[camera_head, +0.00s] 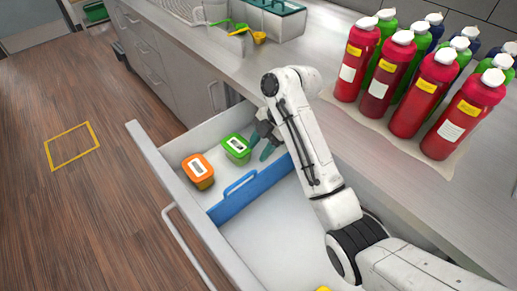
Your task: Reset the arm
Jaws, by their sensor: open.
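My white arm reaches from the lower right over an open drawer (262,238). My gripper (266,149) points down inside the drawer, just right of a green-lidded container (237,149). An orange-lidded container (198,170) stands to the left of the green one. Both have white labels on top. My wrist and forearm hide part of the drawer's right side.
A blue divider (250,190) crosses the drawer. Several red bottles (405,85) stand on the counter (300,50) at right, with green and dark blue ones behind. A container with a teal lid (272,8) and yellow scoops (258,37) sit farther back.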

